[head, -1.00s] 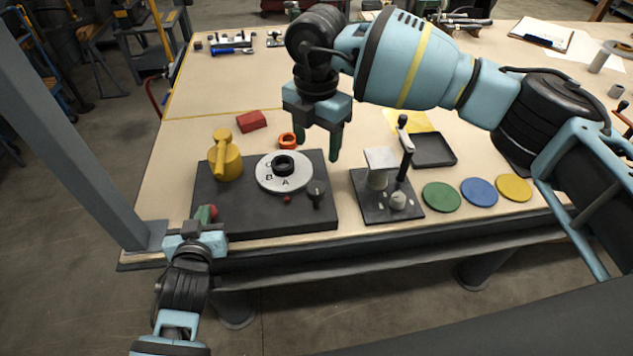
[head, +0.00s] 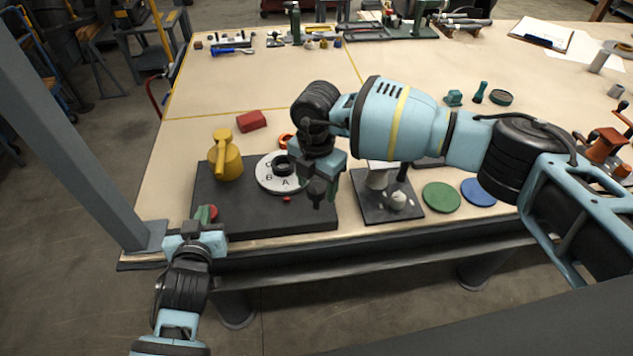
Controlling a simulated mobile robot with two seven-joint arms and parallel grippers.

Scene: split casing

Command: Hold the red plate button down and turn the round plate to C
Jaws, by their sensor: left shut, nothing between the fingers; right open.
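The round pale plate (head: 268,184) lies on a dark base (head: 245,215), with a black ring at its middle. Letters B and A show on its front side, A nearest a small red mark (head: 287,199); another letter behind is partly hidden.
A yellow handled part (head: 225,160) stands on the base's back left. A red block (head: 251,121) and an orange ring (head: 286,140) lie behind. A second dark stand (head: 375,208) is at the right, beside green (head: 441,197) and blue (head: 478,191) discs.

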